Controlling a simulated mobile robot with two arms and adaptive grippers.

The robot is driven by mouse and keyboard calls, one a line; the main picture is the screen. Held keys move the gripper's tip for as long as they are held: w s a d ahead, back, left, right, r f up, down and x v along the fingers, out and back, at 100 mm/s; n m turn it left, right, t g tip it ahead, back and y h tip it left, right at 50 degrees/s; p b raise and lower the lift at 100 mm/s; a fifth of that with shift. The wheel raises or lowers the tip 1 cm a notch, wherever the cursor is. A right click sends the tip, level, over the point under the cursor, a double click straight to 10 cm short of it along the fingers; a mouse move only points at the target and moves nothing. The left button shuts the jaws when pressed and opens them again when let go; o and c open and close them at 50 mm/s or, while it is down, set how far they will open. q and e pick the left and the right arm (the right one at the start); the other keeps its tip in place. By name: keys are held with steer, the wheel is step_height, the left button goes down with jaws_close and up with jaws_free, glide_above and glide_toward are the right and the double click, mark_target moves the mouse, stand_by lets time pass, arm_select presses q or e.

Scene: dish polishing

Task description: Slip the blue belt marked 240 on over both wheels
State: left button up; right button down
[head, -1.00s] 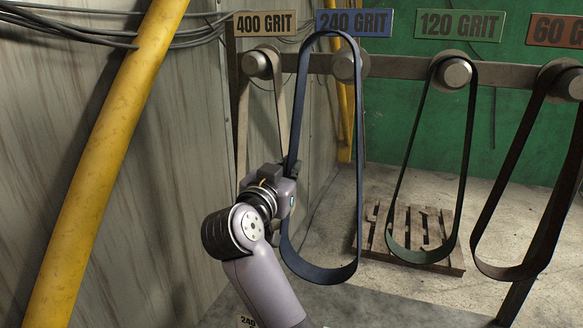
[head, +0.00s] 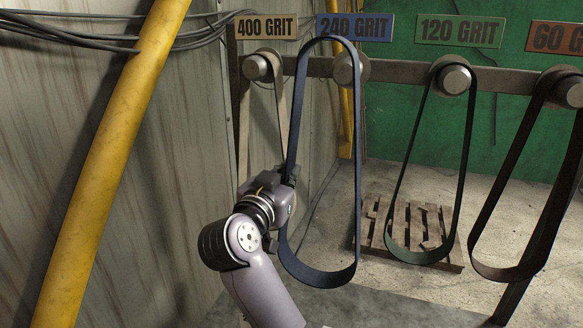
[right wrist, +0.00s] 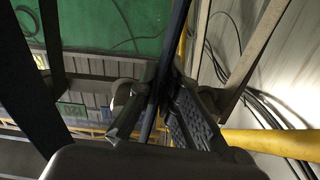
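The blue belt (head: 357,150) hangs as a long upright loop below the 240 GRIT sign (head: 354,27). Its top arcs above the peg (head: 345,69), and its right strand crosses in front of that peg's flange. I cannot tell if the peg is still inside the loop. My right gripper (head: 288,178) is at the loop's left strand, around mid-height. In the right wrist view the belt (right wrist: 180,22) runs between the fingers of the gripper (right wrist: 160,112), which are closed on it. My left gripper is not in view. No wheels for the belt are clearly seen.
A 400 GRIT belt (head: 281,115) hangs close behind my right gripper. The 120 GRIT belt (head: 466,150) and 60 GRIT belt (head: 510,150) hang to the right. A yellow pipe (head: 105,165) stands at left. A pallet (head: 415,228) lies on the floor behind.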

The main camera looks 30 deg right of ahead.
steer(key=p+v, duration=0.4)
steer(key=v, duration=0.5)
steer(key=shift+s+a, duration=0.25)
stand_by(0.6)
steer(key=shift+p, duration=0.3)
